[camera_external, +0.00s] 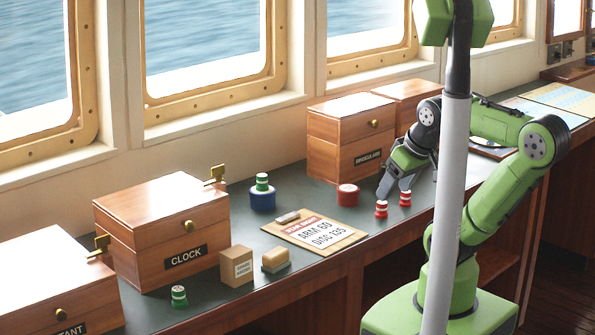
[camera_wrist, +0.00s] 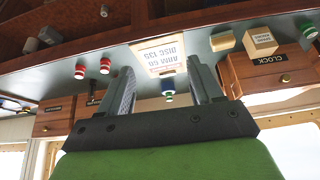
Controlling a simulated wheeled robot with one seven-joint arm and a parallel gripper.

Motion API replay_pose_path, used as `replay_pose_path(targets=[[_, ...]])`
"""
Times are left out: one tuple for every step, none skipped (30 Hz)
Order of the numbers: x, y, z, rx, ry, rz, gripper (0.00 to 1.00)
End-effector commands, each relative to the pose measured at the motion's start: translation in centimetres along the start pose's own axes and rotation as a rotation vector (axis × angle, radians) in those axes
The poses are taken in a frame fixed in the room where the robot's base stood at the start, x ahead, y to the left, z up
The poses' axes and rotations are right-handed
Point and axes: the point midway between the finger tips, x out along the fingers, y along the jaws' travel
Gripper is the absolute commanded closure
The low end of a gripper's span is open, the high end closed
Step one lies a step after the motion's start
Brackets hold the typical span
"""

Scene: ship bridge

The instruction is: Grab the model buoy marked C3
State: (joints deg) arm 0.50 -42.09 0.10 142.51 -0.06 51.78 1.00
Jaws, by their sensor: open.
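Two small red-and-white striped model buoys stand upright on the counter in the external view, a nearer one (camera_external: 381,210) and a farther one (camera_external: 405,199). In the wrist view they stand left of the fingers (camera_wrist: 81,71). A green-and-white buoy (camera_external: 179,297) stands before the clock box, and another green-and-white one (camera_external: 262,180) is on a blue round base (camera_external: 262,200). No C3 mark is readable on any buoy.
A red round block (camera_external: 347,195) sits left of my gripper. A clipboard (camera_external: 314,234), a sponge-like block (camera_external: 275,260) and a small carton (camera_external: 237,266) lie farther left. Wooden boxes, including the clock box (camera_external: 163,232), line the window side. The counter's front edge is close.

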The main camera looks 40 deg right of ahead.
Motion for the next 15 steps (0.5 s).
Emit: replay_pose_path(targets=[[-0.3, 0.3, -1.2, 0.052, -0.020, 0.012, 0.35], [-0.5, 0.6, -2.2, 0.102, -0.037, 0.023, 0.35], [-0.6, 1.1, -3.8, 0.187, -0.065, 0.040, 0.35], [-0.6, 1.6, -5.2, 0.264, -0.088, 0.056, 0.35], [-0.5, 2.3, -6.7, 0.349, -0.113, 0.072, 0.35], [-0.2, 3.3, -8.7, 0.465, -0.144, 0.094, 0.35], [0.1, 4.2, -10.0, 0.552, -0.168, 0.111, 0.35], [0.6, 5.1, -11.3, 0.638, -0.190, 0.127, 0.35], [1.4, 6.5, -12.9, 0.753, -0.219, 0.148, 0.35], [2.0, 7.7, -14.0, 0.841, -0.241, 0.165, 0.35], [2.8, 8.9, -14.9, 0.929, -0.262, 0.181, 0.35], [3.9, 10.7, -16.0, 1.047, -0.290, 0.202, 0.35], [4.8, 12.1, -16.7, 1.136, -0.310, 0.218, 0.35], [5.7, 13.5, -17.2, 1.223, -0.330, 0.233, 0.35], [6.9, 15.4, -17.7, 1.334, -0.354, 0.252, 0.35]])
